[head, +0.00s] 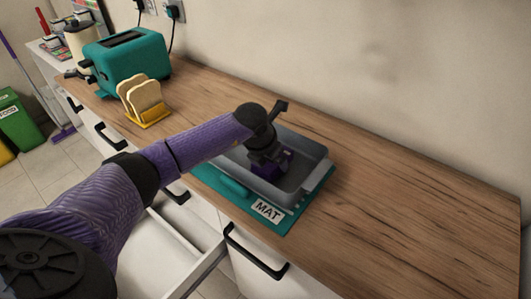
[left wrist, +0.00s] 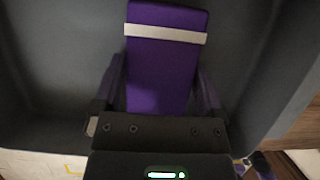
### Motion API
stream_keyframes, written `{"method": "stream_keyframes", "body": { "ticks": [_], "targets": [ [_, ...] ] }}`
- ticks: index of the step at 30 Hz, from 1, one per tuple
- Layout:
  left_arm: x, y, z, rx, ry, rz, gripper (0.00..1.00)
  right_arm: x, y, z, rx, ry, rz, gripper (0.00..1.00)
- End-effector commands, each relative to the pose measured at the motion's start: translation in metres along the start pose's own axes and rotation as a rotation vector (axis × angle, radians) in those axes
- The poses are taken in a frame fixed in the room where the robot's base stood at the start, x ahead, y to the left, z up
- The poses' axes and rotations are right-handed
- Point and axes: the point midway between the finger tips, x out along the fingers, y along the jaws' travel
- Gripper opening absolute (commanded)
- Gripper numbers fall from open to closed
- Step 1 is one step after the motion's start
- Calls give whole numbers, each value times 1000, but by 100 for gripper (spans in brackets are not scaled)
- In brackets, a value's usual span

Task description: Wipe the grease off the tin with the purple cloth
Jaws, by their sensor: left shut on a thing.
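The tin (head: 312,178) is a grey rectangular tray with raised walls, sitting on a teal mat (head: 285,222) labelled MAT. My left gripper (head: 268,165) reaches down inside the tin and is shut on the purple cloth (left wrist: 164,60), a folded pad with a pale band across it. In the left wrist view the cloth lies between the two fingers over the dark tin floor (left wrist: 60,60). I cannot tell whether the cloth touches the floor. No grease patch is clearly visible; my arm and the cloth hide part of the tin. My right gripper is not in view.
A teal toaster (head: 127,62) and a yellow rack with bread slices (head: 146,100) stand left of the tin. A drawer (head: 178,250) is open below the counter edge. The wooden counter (head: 415,210) to the right is clear. The wall runs behind.

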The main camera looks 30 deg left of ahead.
Motion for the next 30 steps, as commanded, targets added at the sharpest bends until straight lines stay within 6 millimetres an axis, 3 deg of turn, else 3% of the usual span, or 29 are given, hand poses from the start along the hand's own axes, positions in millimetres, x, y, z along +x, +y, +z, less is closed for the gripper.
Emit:
{"method": "stream_keyframes", "body": {
  "ticks": [14,30],
  "targets": [
    [-3,-28,0,3,4,-3,43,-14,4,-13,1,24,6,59],
    [0,-50,-1,0,3,-1,43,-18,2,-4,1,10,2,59]
  ]
}}
